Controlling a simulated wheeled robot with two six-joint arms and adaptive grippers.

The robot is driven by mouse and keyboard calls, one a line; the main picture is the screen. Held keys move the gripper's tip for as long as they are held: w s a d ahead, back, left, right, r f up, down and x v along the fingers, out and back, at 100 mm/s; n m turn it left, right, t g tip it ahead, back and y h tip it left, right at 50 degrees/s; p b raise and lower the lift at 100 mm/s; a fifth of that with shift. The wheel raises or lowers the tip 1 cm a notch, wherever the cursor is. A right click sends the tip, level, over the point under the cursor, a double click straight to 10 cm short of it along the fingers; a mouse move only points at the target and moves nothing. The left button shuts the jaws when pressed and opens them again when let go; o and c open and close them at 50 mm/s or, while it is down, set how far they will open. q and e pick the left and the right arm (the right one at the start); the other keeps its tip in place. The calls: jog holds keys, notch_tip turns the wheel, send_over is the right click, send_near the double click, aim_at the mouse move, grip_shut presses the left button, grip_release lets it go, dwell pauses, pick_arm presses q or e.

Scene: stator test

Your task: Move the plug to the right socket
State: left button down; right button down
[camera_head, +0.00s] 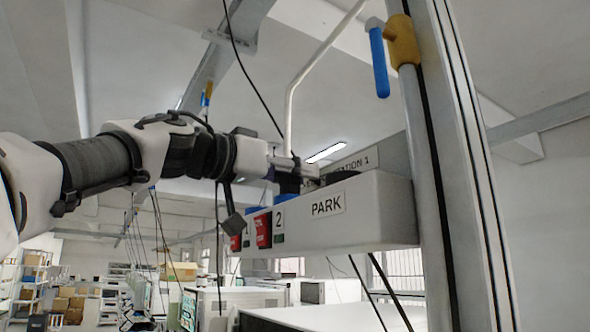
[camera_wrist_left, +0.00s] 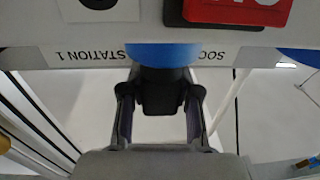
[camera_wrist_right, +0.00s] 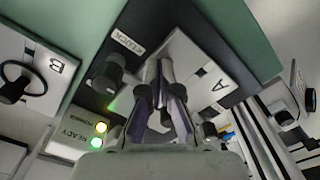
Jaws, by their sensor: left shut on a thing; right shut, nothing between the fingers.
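My left gripper (camera_head: 288,172) is shut on the black plug (camera_head: 289,184), above the blue socket by the number 2 on the grey station box (camera_head: 385,210). This is the right one of two blue sockets; the left socket (camera_head: 253,212) is by the number 1. In the left wrist view, the gripper (camera_wrist_left: 160,100) has its fingers on either side of the plug (camera_wrist_left: 160,92), which meets a blue round part (camera_wrist_left: 160,54). I cannot tell how deep the plug sits. My right gripper (camera_wrist_right: 162,85) is shut and empty, in front of a panel.
A PARK label (camera_head: 327,204) marks the box's right part. A post with a blue-handled valve (camera_head: 380,62) stands at the right. In the right wrist view, plates A (camera_wrist_right: 205,80) and B (camera_wrist_right: 40,75), a black knob (camera_wrist_right: 107,75) and lit lamps (camera_wrist_right: 99,134) are close by.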

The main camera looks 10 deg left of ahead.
pick_arm(q)
jog(key=shift+f+b, duration=0.65)
pick_arm(e)
jog(key=shift+f, duration=0.7)
pick_arm(q)
jog(key=c, duration=0.7)
grip_release()
jog(key=shift+s, duration=0.1)
jog(key=shift+c, duration=0.2)
